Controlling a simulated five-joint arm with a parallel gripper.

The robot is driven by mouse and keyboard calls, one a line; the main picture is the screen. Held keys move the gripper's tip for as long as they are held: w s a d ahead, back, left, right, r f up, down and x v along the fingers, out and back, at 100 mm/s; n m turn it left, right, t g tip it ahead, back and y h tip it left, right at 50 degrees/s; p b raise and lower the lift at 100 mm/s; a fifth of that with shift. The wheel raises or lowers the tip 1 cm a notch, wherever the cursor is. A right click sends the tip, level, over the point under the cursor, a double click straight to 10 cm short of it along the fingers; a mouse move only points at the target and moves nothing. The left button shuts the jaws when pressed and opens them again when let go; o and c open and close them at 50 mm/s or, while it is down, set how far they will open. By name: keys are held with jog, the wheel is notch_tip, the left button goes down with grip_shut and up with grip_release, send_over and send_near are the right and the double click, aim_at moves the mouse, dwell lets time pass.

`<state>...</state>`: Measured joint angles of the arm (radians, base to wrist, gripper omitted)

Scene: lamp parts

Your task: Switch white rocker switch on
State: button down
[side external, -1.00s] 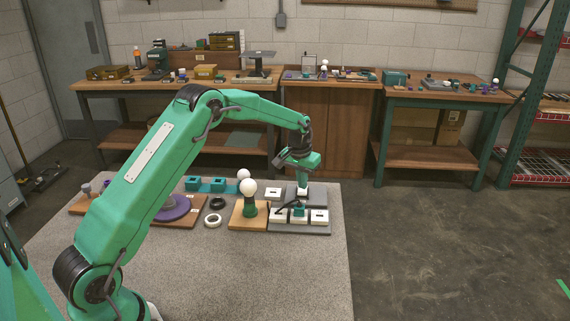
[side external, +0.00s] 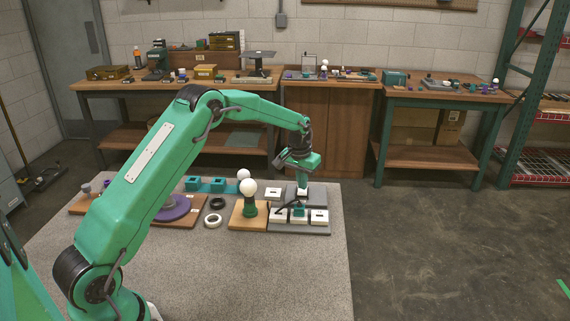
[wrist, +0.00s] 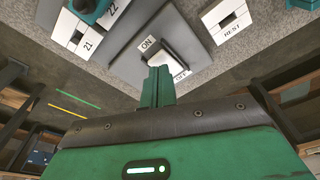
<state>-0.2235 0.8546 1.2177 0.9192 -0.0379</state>
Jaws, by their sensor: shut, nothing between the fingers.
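The white rocker switch (wrist: 161,44) sits on a dark grey plate (wrist: 122,64) in the wrist view, with an ON label at one end and an OFF label at the other. In the side view a small white part of the switch (side external: 302,190) shows below my gripper. My gripper (wrist: 158,72) is shut and empty, its green fingers together. The fingertips appear right at the lower edge of the rocker in the wrist view and hide part of it. I cannot tell whether they touch it. In the side view my gripper (side external: 302,182) points down over the plate.
White blocks marked 21 and 22 (wrist: 70,30) with a teal part lie left of the switch plate in the wrist view. A REST block (wrist: 228,20) lies right. In the side view, a white bulb (side external: 248,187) stands left of my gripper. The front tabletop (side external: 270,275) is clear.

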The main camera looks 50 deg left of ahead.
aim_at(302, 193)
jog(key=shift+f, duration=0.95)
dwell(0.8)
jog(key=shift+r, duration=3.5)
